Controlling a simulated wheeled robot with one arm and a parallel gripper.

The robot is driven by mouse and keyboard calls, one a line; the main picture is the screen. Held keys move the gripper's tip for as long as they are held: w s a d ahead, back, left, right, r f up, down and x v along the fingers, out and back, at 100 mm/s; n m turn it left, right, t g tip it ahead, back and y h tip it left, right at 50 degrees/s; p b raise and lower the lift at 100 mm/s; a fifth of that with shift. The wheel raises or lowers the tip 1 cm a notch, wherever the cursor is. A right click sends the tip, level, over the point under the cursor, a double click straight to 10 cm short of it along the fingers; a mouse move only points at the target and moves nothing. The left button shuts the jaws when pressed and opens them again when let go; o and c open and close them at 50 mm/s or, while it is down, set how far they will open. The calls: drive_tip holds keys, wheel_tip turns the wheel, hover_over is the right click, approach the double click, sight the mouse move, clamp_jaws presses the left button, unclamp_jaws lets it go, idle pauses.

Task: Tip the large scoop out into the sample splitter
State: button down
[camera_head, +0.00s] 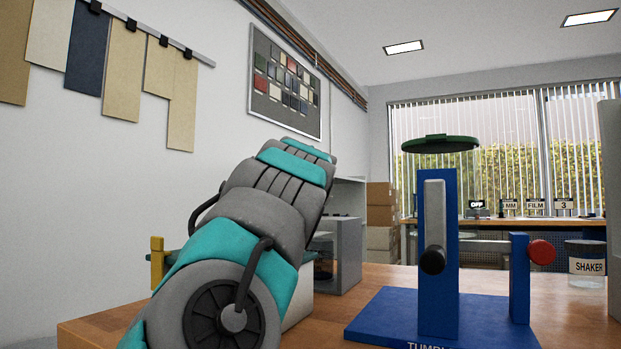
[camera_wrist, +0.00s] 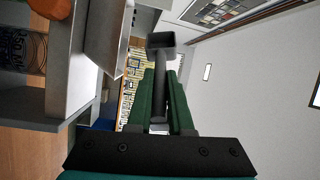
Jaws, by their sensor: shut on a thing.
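In the wrist view my gripper (camera_wrist: 160,105) is shut on the handle of a dark grey scoop (camera_wrist: 160,42). The green fingers lie on both sides of the handle. The scoop's square bowl points away from me; I cannot see what is in it. A grey metal body with a slanted plate (camera_wrist: 106,38), which looks like the sample splitter, stands left of the bowl, apart from it. In the head view my own arm hides the gripper and scoop. A grey metal box (camera_head: 346,250) shows partly behind my arm; I cannot tell if it is the splitter.
A shaker jar (camera_head: 586,265) is at the far right. An orange thing (camera_wrist: 50,8) is at the wrist view's top left.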

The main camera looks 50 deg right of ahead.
drive_tip(key=shift+a+f+n+b, duration=0.15)
drive_tip(key=shift+n+b, duration=0.55)
drive_tip(key=shift+b, duration=0.55)
idle(0.5)
drive_tip(key=shift+r+p, duration=2.05)
drive_tip(key=shift+r, duration=0.1)
drive_tip(key=shift+r+p, duration=0.1)
drive_tip(key=shift+p, duration=0.25)
